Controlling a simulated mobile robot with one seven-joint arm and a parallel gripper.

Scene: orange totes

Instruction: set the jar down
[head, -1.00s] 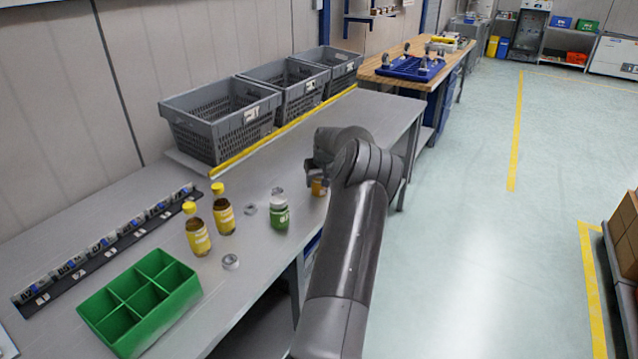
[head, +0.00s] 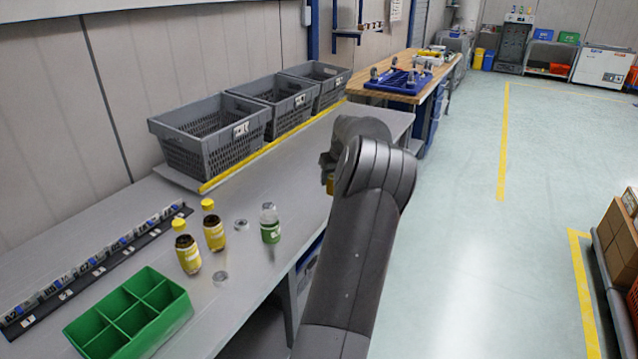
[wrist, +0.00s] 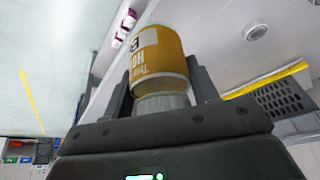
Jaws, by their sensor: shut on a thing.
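In the head view my gripper (head: 327,168) is mostly behind my own arm, and only a sliver of the jar (head: 330,186) shows. It is over the right part of the grey bench (head: 300,165). I cannot tell how large the gap between jar and bench is.
Two yellow-capped bottles (head: 187,252) (head: 213,230), a green-labelled jar (head: 270,226) and metal rings (head: 240,224) (head: 220,277) stand left of my gripper. A green divided tray (head: 130,318) is at front left. Grey baskets (head: 212,135) line the back. Bare bench lies between baskets and gripper.

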